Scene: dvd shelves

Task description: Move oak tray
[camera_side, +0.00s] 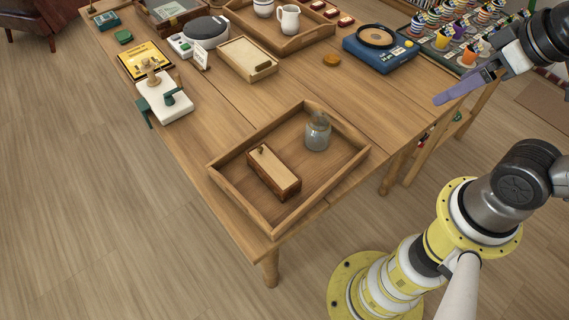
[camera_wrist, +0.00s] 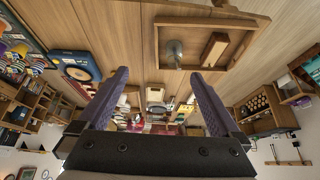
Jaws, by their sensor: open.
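A large wooden tray (camera_side: 232,150) with raised sides lies on the near end of the wooden table. In the wrist view this tray (camera_wrist: 157,45) is at the top, beyond the fingertips. A second wooden tray (camera_side: 262,38) at the back of the table holds a white pitcher. I cannot tell which is called oak. My gripper (camera_side: 467,88), with purple fingers, is open and empty, right of the table's edge and apart from both trays. It also shows in the wrist view (camera_wrist: 158,73).
A blue turntable (camera_side: 379,48) and a rack of colourful cups (camera_side: 468,30) stand at the back right. A pale wooden box (camera_side: 247,59) and a small white machine (camera_side: 163,97) are at the left. The tabletop between them and the near tray is clear.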

